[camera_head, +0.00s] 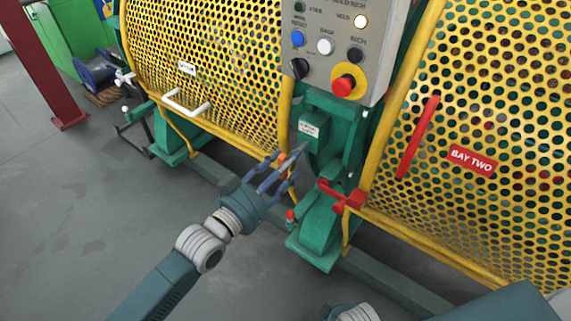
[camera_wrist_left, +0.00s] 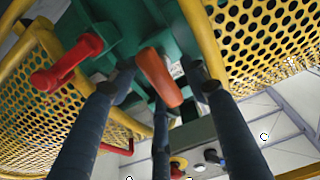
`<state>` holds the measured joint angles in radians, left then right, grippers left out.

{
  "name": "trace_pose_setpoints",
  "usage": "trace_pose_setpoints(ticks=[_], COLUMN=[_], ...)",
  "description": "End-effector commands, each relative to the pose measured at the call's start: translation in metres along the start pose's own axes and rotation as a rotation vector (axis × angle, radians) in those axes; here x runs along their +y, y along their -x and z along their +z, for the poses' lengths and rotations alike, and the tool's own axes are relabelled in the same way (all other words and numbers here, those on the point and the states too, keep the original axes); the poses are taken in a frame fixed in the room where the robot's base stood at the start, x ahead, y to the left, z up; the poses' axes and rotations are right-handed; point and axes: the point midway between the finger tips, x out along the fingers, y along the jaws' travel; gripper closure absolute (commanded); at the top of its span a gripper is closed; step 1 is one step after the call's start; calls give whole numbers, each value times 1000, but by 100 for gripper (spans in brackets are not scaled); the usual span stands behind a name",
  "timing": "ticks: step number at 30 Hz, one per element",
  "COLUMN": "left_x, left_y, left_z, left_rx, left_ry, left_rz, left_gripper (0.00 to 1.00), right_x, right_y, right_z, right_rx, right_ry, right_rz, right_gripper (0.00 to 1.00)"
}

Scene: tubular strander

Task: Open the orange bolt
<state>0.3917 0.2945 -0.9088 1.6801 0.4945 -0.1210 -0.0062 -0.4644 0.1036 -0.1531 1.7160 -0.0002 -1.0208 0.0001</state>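The orange bolt (camera_wrist_left: 158,78) shows in the left wrist view as a rounded orange handle against the green machine frame. In the head view, only a small orange part (camera_head: 283,157) shows among the fingers of my left gripper (camera_head: 284,167). In the left wrist view, the dark fingers of my left gripper (camera_wrist_left: 160,110) are spread, with the orange handle between them near their tips. I see no clear contact, and the far end of the bolt is hidden. My right gripper is not in view.
A red lever (camera_head: 343,195) sits right of my left gripper on the green frame (camera_head: 322,222). Yellow perforated guards stand left (camera_head: 215,60) and right (camera_head: 490,110). A control box (camera_head: 345,45) with buttons hangs above. The grey floor (camera_head: 80,220) at left is clear.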

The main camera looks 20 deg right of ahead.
Motion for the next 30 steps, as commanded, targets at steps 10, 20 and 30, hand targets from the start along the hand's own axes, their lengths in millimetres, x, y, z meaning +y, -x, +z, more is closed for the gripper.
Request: trace_pose_setpoints(ticks=[10, 20, 30], left_x=[0, 0, 0], left_y=[9, 76, 118], left_z=[1, 1, 1], left_rx=[0, -3, -2], left_ry=[0, -2, -1], left_rz=[0, 1, 0], left_gripper=[54, 54, 54], right_x=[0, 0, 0], right_y=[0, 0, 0], right_z=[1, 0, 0], right_rx=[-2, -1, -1], right_ry=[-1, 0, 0], right_rz=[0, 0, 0], right_gripper=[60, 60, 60])
